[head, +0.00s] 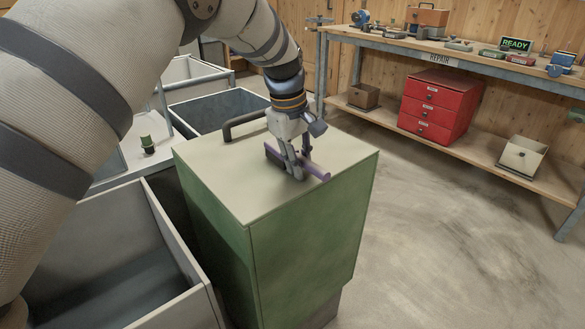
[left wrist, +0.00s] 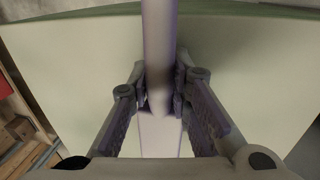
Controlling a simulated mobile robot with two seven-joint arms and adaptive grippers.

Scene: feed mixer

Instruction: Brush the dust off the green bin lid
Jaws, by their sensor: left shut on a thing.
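The green bin (head: 300,255) stands in the middle of the head view. Its flat lid (head: 225,178) looks pale and dusty, with a dark handle (head: 243,122) at its back left edge. My left gripper (head: 293,174) is low over the right part of the lid. It is shut on a purple brush (head: 316,171), whose long body lies across the lid between the fingers. In the left wrist view the brush (left wrist: 157,40) runs between both fingers, over the pale lid (left wrist: 70,60). Whether its underside touches the lid is hidden. My right gripper is not in view.
Open grey bins (head: 150,225) stand left of the green bin, with a small green item (head: 147,145) near them. A workbench (head: 460,57) with a red drawer box (head: 437,105) on its lower shelf stands at the back right. The floor at right is clear.

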